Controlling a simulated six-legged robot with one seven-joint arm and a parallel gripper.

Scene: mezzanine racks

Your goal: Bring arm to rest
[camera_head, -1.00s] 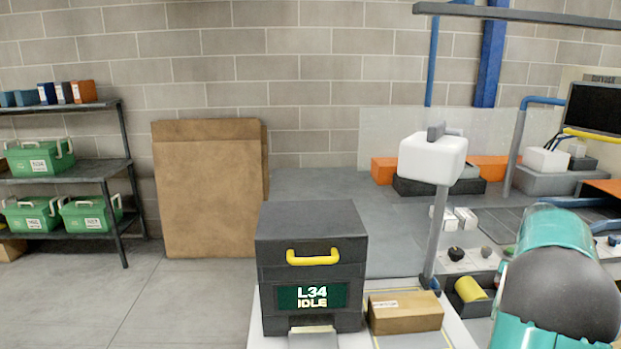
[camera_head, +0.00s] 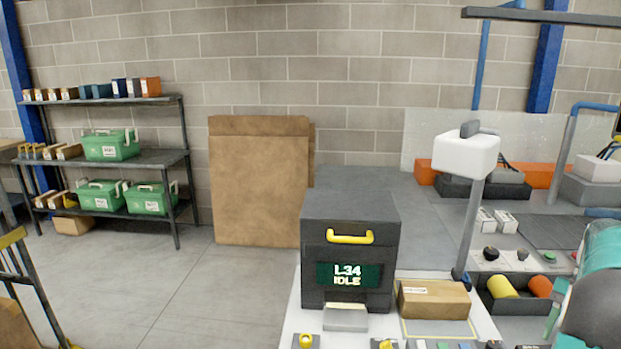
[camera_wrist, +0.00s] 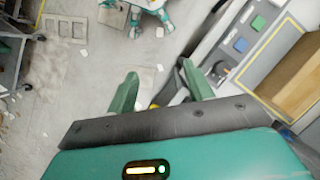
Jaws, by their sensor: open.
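My gripper (camera_wrist: 158,92) shows in the wrist view with its two green fingers spread apart. It is open, and nothing sits between the fingers. Below it in that view are the grey floor and the edge of a workbench. In the head view my teal and dark grey arm is at the right edge, beside the bench, and the gripper itself is out of that view.
The white bench (camera_head: 290,325) holds a dark box reading L34 IDLE (camera_head: 348,255), a cardboard box (camera_head: 433,300) and a white unit on a post (camera_head: 466,155). A shelf rack (camera_head: 150,160) with green crates stands left. Floor (camera_head: 220,285) between is clear.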

